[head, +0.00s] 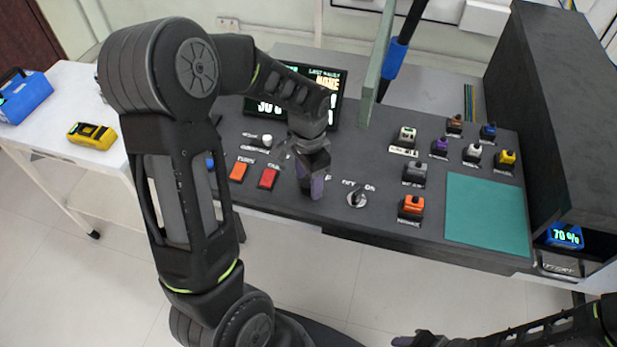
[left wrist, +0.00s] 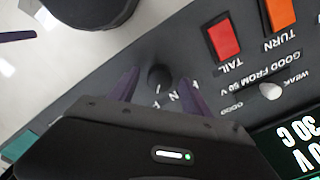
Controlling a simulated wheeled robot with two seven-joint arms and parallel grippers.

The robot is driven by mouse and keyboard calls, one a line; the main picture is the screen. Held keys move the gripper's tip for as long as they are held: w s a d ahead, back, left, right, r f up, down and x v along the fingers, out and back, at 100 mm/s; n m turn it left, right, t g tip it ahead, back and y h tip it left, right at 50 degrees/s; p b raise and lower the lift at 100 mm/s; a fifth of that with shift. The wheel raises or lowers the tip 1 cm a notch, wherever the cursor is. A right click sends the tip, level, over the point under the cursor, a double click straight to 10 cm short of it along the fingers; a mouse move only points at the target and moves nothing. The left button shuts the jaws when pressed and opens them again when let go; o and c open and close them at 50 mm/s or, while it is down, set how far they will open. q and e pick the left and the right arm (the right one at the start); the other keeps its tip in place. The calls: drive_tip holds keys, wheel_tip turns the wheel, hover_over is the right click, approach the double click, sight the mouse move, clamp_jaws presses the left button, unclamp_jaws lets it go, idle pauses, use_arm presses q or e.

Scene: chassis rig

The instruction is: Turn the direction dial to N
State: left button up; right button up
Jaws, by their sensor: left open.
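The direction dial (left wrist: 160,76) is a round black knob on the dark panel, seen in the left wrist view. An N and an F-like letter are printed below it in that picture, with a small white stroke nearby. I cannot tell which letter the dial points to. My left gripper (left wrist: 158,82) is open, with one purple finger on each side of the knob; contact is not clear. In the head view my left gripper (head: 311,178) points down at the panel and hides the dial. My right gripper (head: 418,340) is at the bottom edge, partly cut off.
An orange button (head: 238,171) and a red button (head: 269,178) are left of my left gripper; an OFF/ON switch (head: 357,198) is right. Several coloured blocks and a teal mat (head: 487,215) lie farther right. A display (head: 330,95) stands behind.

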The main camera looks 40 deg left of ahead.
use_arm(q)
clamp_jaws()
idle(0.7)
